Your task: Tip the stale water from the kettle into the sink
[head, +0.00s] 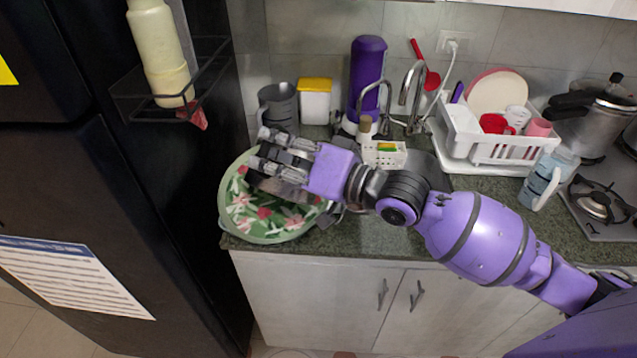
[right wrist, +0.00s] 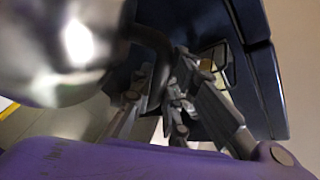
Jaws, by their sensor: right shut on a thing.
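My right gripper (head: 268,151) reaches left over the counter, above a round green floral tray (head: 240,222). In the right wrist view its fingers (right wrist: 162,88) are closed around the black handle (right wrist: 150,42) of a shiny metal kettle (right wrist: 62,55). In the head view only a small grey-brown part of the kettle (head: 284,191) shows below the fingers; I cannot tell whether it touches the tray. The sink (head: 434,174) is mostly hidden behind my right arm, below the curved taps (head: 375,92). The water inside the kettle is not visible. My left gripper is not in view.
A dark grey jug (head: 278,106), a yellow-lidded canister (head: 315,101) and a purple bottle (head: 367,68) stand along the wall. A white dish rack (head: 490,150) is right of the sink. A black fridge (head: 150,210) closes off the left.

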